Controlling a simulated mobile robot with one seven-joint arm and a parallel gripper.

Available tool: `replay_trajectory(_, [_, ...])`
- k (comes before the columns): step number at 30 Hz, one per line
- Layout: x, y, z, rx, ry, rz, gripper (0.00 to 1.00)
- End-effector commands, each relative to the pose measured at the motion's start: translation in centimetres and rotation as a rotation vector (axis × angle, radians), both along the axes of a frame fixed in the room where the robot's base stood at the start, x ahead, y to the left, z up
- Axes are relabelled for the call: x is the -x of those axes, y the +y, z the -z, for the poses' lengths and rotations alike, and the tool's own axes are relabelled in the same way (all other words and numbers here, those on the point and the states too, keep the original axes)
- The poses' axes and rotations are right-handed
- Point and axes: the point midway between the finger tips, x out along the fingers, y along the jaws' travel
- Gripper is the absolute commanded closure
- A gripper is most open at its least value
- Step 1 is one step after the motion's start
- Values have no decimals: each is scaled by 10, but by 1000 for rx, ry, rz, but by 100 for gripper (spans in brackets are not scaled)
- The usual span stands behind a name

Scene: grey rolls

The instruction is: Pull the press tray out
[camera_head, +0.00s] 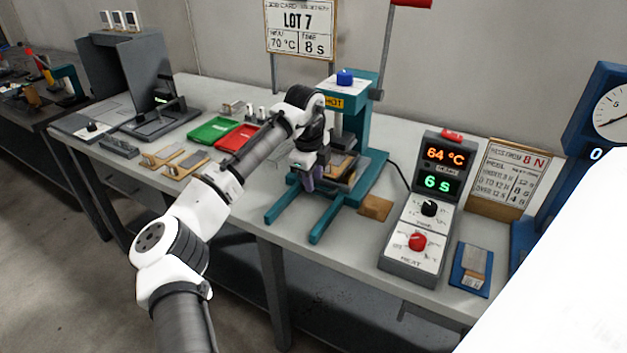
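The teal press (356,125) stands on the bench against the wall, with a blue knob on top and a lever with a red grip at its right. Two teal rails (324,222) reach out from its base toward the front. The press tray (347,179) appears to be the dark-edged piece low in the press, with tan and grey material on it; my arm covers its left part. My gripper (308,184) points down at the tray's front left. Its fingers are small and overlap, so I cannot tell whether it touches the tray or is open.
A control box (417,215) right of the press reads 64 °C and 6 s. A job card (300,27) above reads LOT 7, 70 °C, 8 s. A tan block (375,207) lies beside the press. Green (212,132) and red (238,138) trays lie left. Bench front between the rails is clear.

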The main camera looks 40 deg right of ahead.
Motion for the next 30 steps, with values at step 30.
replay_trajectory(30, [-2,-4,22,1,0,-1,100])
